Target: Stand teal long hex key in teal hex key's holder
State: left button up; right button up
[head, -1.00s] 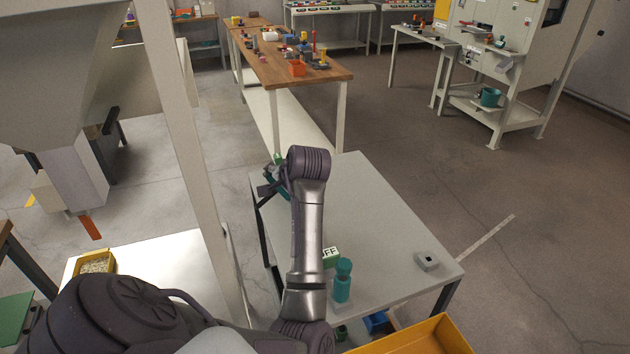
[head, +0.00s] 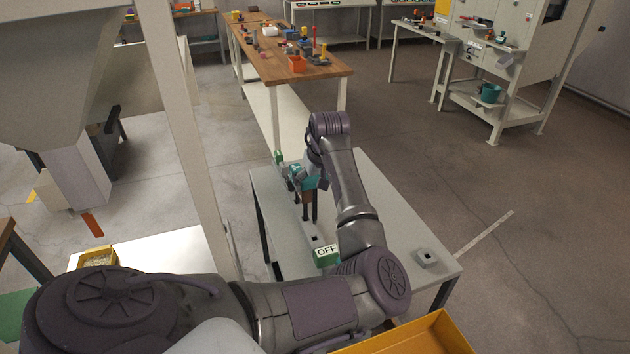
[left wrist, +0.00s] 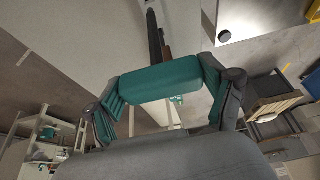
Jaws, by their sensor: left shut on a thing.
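My left gripper (head: 306,174) is over the grey table and shut on a teal piece (head: 311,183), which I take for the teal long hex key. In the left wrist view the teal piece (left wrist: 160,79) spans between the two fingers of my gripper (left wrist: 162,88), and a dark shaft (left wrist: 154,38) shows beyond it. In the head view dark upright shafts hang below the gripper. A small grey block with a dark hole (head: 314,240) lies beneath them; a similar grey block (head: 427,258) stands at the right. I cannot tell which is the hex key's holder. My right gripper is not in view.
A green OFF sign (head: 327,256) stands close to the nearer block. A small green item (head: 278,157) is at the table's far left corner. A yellow bin (head: 420,338) is at the front. The table's right part (head: 390,215) is mostly clear.

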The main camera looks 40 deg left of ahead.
aim_at(315, 194)
pick_arm(q)
jog(key=shift+r, duration=0.15)
jog(key=shift+r+p, duration=0.4)
jog(key=shift+p, duration=0.45)
jog(key=shift+f+b, duration=0.45)
jog(key=shift+f, duration=0.5)
jog(key=shift+f+b, duration=0.65)
jog(key=shift+f, duration=1.4)
jog(key=shift+p, duration=0.55)
